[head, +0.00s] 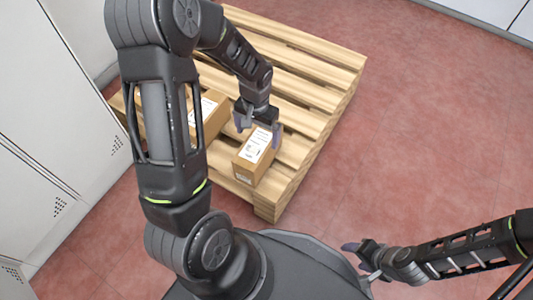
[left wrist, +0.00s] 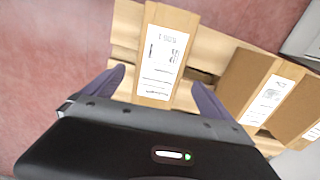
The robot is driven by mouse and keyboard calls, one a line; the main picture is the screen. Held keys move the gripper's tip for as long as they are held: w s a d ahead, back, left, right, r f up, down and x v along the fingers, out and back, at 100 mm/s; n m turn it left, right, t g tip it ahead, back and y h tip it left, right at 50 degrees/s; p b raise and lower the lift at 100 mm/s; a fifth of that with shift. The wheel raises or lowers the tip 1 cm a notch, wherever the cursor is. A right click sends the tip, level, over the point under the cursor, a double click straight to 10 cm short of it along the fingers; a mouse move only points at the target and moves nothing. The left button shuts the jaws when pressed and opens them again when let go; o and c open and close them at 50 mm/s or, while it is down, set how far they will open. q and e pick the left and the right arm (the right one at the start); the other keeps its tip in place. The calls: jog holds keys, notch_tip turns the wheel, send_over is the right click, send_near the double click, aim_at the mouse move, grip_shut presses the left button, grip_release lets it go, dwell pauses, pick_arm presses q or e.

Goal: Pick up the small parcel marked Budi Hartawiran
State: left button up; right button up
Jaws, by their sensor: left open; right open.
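A small brown parcel (head: 254,158) with a white label lies near the front right corner of the wooden pallet. It also shows in the left wrist view (left wrist: 185,25), between and beyond my left fingers; the name on its label is too small to read. My left gripper (head: 258,127) is open above this parcel, with a finger on either side of its far end. It also shows in the left wrist view (left wrist: 162,88); I cannot tell whether the fingers touch the parcel. My right gripper (head: 358,260) is open and empty over the floor at the lower right.
A second labelled parcel (head: 210,116) lies to the left on the pallet (head: 322,75), partly hidden by my left arm. Another parcel (left wrist: 301,112) shows at the right edge of the left wrist view. White cabinets (head: 50,130) stand close on the left. The red floor on the right is clear.

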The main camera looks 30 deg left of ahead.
aim_at(258, 148)
pick_arm(q)
jog(key=shift+f+b, duration=0.55)
jog(key=shift+f, duration=0.8)
notch_tip(258, 148, down, 5)
jog(key=b, duration=0.3)
jog(key=shift+s+d+f, duration=0.1)
jog(key=shift+f, duration=0.05)
jog(key=shift+c, duration=0.6)
grip_shut()
